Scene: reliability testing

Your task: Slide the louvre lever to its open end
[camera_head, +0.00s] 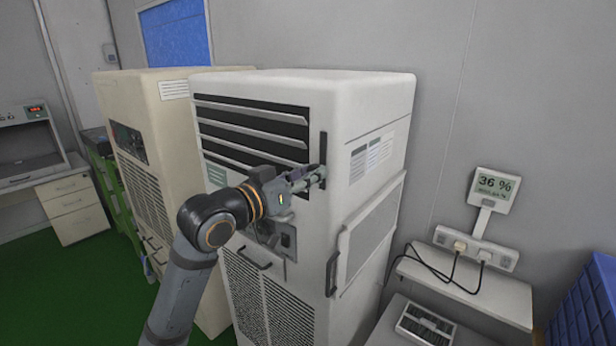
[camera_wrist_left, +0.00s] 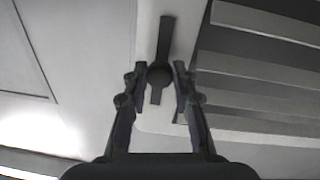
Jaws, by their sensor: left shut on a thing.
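The louvre lever (camera_wrist_left: 160,77) is a dark round knob on a dark narrow slot (camera_head: 323,143) in the front of the white unit (camera_head: 355,105), right beside the louvre (camera_head: 250,112). The louvre's pale slats have dark gaps between them. My left gripper (camera_head: 318,176) is at the lower part of the visible slot in the head view and hides the knob there. In the left wrist view its two fingers stand on either side of the knob, shut on it. The slot extends past the knob on both sides. My right gripper is not in view.
A cream unit (camera_head: 165,110) stands close on the left. A side panel (camera_head: 370,225) and a dark handle (camera_head: 332,272) are below on the white unit. A shelf (camera_head: 480,290) with cables and a display (camera_head: 494,190) showing 36 % are at the right.

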